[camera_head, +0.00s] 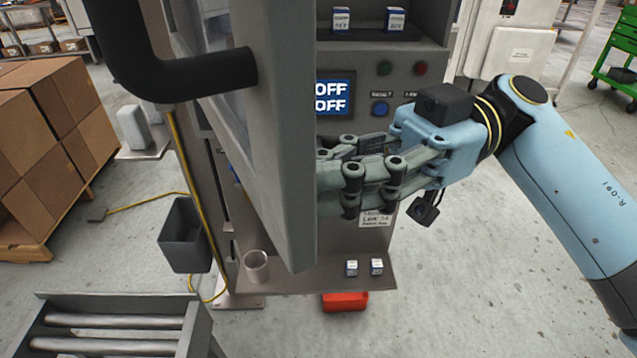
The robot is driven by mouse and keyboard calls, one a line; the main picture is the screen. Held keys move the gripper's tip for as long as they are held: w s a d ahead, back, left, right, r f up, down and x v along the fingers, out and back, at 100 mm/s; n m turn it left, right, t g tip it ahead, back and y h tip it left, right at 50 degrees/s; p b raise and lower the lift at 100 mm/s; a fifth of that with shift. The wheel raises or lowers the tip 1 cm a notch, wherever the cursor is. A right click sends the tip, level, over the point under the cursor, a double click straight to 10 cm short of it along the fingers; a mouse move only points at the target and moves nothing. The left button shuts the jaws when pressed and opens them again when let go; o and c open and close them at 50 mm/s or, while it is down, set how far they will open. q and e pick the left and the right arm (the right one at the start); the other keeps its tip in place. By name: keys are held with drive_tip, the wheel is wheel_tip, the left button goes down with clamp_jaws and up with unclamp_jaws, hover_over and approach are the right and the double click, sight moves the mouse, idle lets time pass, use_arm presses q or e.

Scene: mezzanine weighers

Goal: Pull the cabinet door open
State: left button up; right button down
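The grey cabinet door (283,130) stands ajar, swung out toward me from the cabinet (440,28), its edge facing me. A thick black bent handle (190,78) sticks out from its left face. My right gripper (325,172) comes in from the right and points left at the door's inner side. Its fingertips are partly hidden by the door edge, so I cannot tell whether they touch the door or how far apart they are. My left gripper is not in view.
The cabinet has a screen (334,97) reading OFF and several buttons. A lower shelf (315,283) carries a cup (256,266) and two small boxes. A red bin (345,301) is underneath. Cardboard boxes (50,120) and a roller conveyor (110,322) stand at left.

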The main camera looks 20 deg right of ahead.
sight(261, 208)
drive_tip(key=shift+a, duration=0.55)
drive_tip(key=shift+s, duration=0.1)
drive_tip(key=a+p, duration=0.1)
drive_tip(key=a, duration=0.1)
drive_tip(key=s+a+m+t+p, duration=0.1)
drive_tip(key=a, duration=0.1)
drive_tip(key=a+t+p, duration=0.1)
drive_tip(key=a, duration=0.1)
drive_tip(key=shift+s+r, duration=0.15)
drive_tip(key=shift+a, duration=0.2)
drive_tip(key=shift+d+m+t, duration=0.1)
drive_tip(key=shift+m+t, duration=0.2)
drive_tip(key=shift+d, duration=0.1)
